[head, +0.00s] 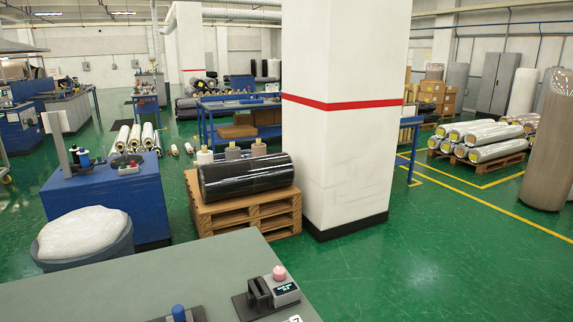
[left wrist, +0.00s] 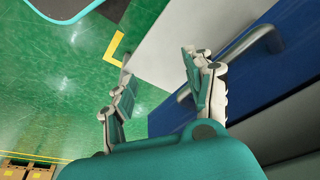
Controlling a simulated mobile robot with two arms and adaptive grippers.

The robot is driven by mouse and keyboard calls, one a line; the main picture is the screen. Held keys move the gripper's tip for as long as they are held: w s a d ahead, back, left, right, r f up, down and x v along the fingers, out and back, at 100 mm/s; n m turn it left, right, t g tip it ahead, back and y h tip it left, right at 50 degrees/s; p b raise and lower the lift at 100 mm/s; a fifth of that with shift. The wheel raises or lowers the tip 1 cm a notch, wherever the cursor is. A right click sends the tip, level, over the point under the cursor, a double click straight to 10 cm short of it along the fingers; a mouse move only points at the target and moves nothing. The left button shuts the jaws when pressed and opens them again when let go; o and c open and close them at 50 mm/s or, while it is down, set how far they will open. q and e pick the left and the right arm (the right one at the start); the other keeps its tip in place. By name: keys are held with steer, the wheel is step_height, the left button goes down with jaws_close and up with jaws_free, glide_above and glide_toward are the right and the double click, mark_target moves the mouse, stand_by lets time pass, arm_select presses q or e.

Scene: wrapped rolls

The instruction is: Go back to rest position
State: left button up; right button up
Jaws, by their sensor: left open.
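My left gripper (left wrist: 158,82) shows in the left wrist view, with its two jointed fingers spread apart and nothing between them. Beyond its fingers are a pale flat panel (left wrist: 185,32) and the green floor (left wrist: 60,90). A blue surface with a metal bar handle (left wrist: 265,38) is to the right of the fingers, apart from them as far as I can tell. Neither of my grippers shows in the head view. My right gripper is in no view.
In the head view, a grey table (head: 120,290) is close in front, with a small device (head: 285,291) on it. Behind stand a wooden pallet (head: 225,217) bearing a black wrapped roll (head: 245,177), a white pillar (head: 335,150) and a blue cabinet (head: 110,200).

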arm_select(q)
steer(key=s+a+f+g, duration=0.1)
steer(key=s+f, duration=0.3)
steer(key=f, duration=0.6)
steer(key=s+f, duration=0.4)
steer(key=f, duration=0.5)
steer(key=s+a+f, duration=0.2)
steer(key=s+f, duration=0.7)
steer(key=s, duration=0.2)
steer(key=shift+s+a+g, duration=0.15)
steer(key=shift+s+g, duration=0.2)
steer(key=shift+g, duration=0.05)
